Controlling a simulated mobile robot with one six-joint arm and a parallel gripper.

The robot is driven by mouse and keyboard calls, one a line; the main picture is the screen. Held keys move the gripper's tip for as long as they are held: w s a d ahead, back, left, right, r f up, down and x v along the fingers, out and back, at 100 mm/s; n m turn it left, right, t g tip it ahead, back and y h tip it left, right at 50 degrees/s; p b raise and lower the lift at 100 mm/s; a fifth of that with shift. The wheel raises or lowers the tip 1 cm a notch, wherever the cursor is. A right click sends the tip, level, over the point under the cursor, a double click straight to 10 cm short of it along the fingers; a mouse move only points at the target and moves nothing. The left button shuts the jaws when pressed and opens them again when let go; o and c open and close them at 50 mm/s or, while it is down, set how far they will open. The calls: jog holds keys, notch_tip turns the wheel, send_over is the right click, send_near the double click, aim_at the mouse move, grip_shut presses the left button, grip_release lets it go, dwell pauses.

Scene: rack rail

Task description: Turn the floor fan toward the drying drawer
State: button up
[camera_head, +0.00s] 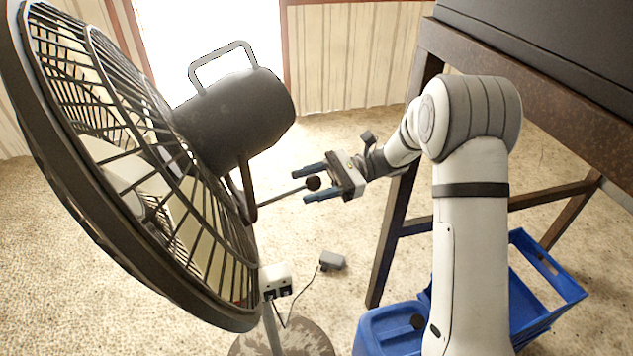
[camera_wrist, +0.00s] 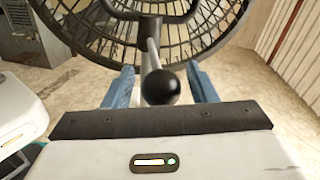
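The floor fan (camera_head: 235,115) fills the left of the head view, its round cage (camera_head: 130,170) facing left and its dark motor housing toward the middle. A thin rod with a dark ball knob (camera_head: 313,183) sticks out from the fan's bracket toward my gripper. My gripper (camera_head: 314,182) is open, with its blue fingers on either side of the knob. In the wrist view the black knob (camera_wrist: 160,87) sits between the two spread fingers, with gaps on both sides. The fan cage shows behind it. I cannot identify the drying drawer.
A dark table (camera_head: 425,65) with brown legs stands at right, close to my arm. A blue crate (camera_head: 540,290) lies below it. A fan switch box (camera_head: 275,281) and a grey plug box (camera_head: 332,261) with a cord are low near the stand. A grey metal cabinet (camera_wrist: 35,45) stands at upper left in the wrist view.

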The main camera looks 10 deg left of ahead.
jog(key=shift+w, duration=0.1)
jog(key=v, duration=0.7)
jog(key=shift+d, duration=0.4)
jog(key=shift+w, duration=0.15)
jog(key=shift+c, duration=0.2)
